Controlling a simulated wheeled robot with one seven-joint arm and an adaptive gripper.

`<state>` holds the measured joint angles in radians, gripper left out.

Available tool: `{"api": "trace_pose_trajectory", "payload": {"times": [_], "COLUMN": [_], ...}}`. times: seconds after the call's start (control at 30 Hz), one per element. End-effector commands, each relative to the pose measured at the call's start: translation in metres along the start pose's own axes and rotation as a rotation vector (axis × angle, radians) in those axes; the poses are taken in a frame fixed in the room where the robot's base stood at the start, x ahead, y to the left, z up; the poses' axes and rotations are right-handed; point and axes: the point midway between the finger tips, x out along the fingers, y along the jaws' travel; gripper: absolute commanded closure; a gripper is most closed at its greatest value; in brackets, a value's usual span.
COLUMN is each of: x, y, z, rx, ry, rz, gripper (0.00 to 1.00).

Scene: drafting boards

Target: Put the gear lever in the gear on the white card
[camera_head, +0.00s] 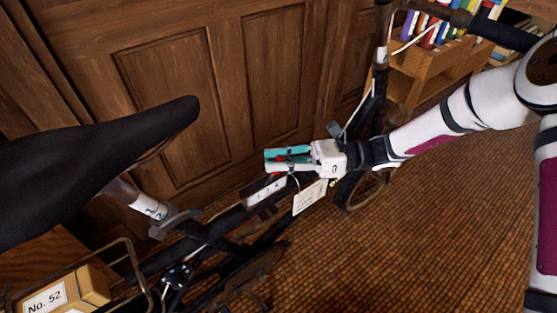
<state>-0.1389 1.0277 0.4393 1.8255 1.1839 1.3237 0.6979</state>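A bicycle's dark frame tube (205,232) runs from lower left to the middle. A pale marked gear plate (266,192) is on it; its marks are too small to read surely. The white card (311,198) hangs by a string beside the plate, tilted, its writing unreadable. My gripper (276,160) is just above the plate, fingers pointing left, with teal pads. A small red part (284,157), perhaps the gear lever's knob, shows between the fingers. I cannot tell whether they grip it. The lever's lower part and its position along the plate are not clear.
The black saddle (105,160) juts in at the left. A box labelled No. 52 (62,291) sits in the rear rack at lower left. A panelled wooden wall (190,90) stands behind the bicycle. A bookshelf (440,72) is at upper right. The tiled floor (420,240) at right is clear.

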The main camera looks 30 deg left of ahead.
Motion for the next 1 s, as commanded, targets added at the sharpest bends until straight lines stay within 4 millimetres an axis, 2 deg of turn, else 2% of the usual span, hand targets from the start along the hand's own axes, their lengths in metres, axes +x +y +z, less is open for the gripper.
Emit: {"api": "trace_pose_trajectory", "payload": {"times": [0.27,0.67,1.0], "x": [0.004,0.022,0.036], "y": [0.003,0.016,0.024], "z": [0.004,0.009,0.006], "rx": [-0.022,-0.141,-0.238], "ry": [0.038,0.236,0.395], "rz": [-0.011,-0.062,-0.107], "gripper": [1.00,1.00,1.00]}}
